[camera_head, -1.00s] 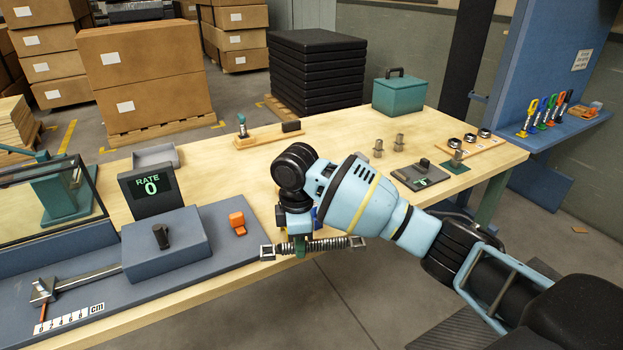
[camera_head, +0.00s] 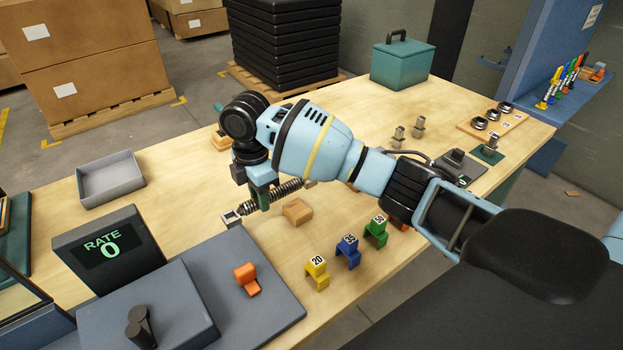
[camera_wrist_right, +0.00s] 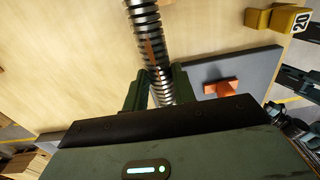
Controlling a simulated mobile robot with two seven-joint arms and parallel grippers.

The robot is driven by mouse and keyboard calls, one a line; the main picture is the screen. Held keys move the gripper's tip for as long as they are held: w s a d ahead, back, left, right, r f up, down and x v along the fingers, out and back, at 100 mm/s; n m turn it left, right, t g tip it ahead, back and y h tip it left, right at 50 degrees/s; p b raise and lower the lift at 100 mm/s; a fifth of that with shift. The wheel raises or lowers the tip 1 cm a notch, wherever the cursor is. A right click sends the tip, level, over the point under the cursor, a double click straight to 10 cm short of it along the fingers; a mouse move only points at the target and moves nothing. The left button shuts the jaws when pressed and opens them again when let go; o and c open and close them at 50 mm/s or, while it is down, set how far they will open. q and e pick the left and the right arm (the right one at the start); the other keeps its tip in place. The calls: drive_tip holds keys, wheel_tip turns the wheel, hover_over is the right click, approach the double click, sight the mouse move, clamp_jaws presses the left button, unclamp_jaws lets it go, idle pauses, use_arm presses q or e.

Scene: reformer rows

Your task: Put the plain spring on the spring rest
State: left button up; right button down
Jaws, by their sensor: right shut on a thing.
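A dark metal coil spring (camera_head: 287,188) with square end fittings is held above the bench, slanting in the head view. My right gripper (camera_head: 263,198) is shut around its coils. The wrist view also shows the spring (camera_wrist_right: 144,30) running up from between the fingers (camera_wrist_right: 160,92). I cannot tell for sure which piece is the spring rest. Another wooden piece (camera_head: 221,141) is mostly hidden behind my wrist.
A grey plate (camera_head: 255,315) carries an orange piece (camera_head: 247,279), beside a rate display (camera_head: 108,248). Numbered yellow (camera_head: 317,272), blue (camera_head: 348,250) and green (camera_head: 376,231) blocks line the front edge. A grey tray (camera_head: 110,178) lies left; a teal box (camera_head: 403,64) stands behind.

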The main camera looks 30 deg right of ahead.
drive_tip(key=shift+w+f, duration=0.1)
drive_tip(key=shift+f, duration=0.1)
drive_tip(key=shift+r, duration=0.2)
drive_tip(key=shift+s+d, duration=0.2)
drive_tip(key=shift+d, duration=0.2)
use_arm(q)
drive_tip(key=shift+w+r+p, duration=0.4)
drive_tip(key=shift+r+p, duration=0.1)
drive_tip(key=shift+r, duration=0.15)
use_arm(e)
drive_tip(key=shift+w+d+f, duration=0.1)
drive_tip(key=shift+d+f, duration=0.75)
drive_tip(key=shift+d, duration=1.7)
drive_tip(key=shift+w+d+f, duration=0.1)
drive_tip(key=shift+d+f, duration=0.7)
drive_tip(key=shift+d, duration=1.7)
drive_tip(key=shift+w+d+f, duration=0.1)
drive_tip(key=shift+d+f, duration=0.75)
drive_tip(key=shift+d, duration=1.7)
drive_tip(key=shift+f, duration=0.15)
drive_tip(key=c, duration=1.1)
unclamp_jaws()
drive_tip(key=shift+c, duration=0.2)
